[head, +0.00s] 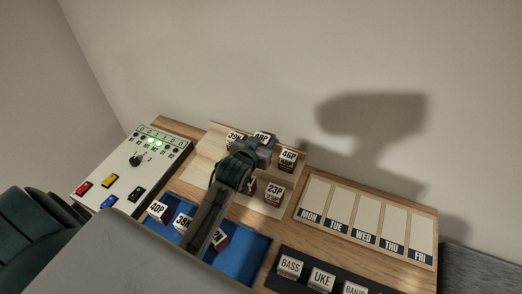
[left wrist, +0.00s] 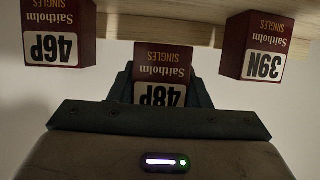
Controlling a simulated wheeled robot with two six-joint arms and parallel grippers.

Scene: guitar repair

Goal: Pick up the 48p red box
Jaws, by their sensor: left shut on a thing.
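The 48P red box (left wrist: 163,65) is in the middle of the left wrist view, its label upside down. My left gripper (left wrist: 160,90) is shut on it, with a dark finger on each side. In the head view, the left gripper (head: 262,152) is at the wooden rack, and only the top of the 48P box (head: 262,137) shows above it. I cannot tell whether the box still touches its shelf. The 46P box (left wrist: 59,35) and the 39N box (left wrist: 254,45) stand on either side, apart from the fingers.
The wooden rack (head: 216,133) also holds a 23P box (head: 275,192). In front is a blue tray (head: 248,262) with several boxes. A switch panel (head: 122,160) is on the left, a weekday board (head: 345,207) on the right. A black holder with BASS and UKE boxes is at front right.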

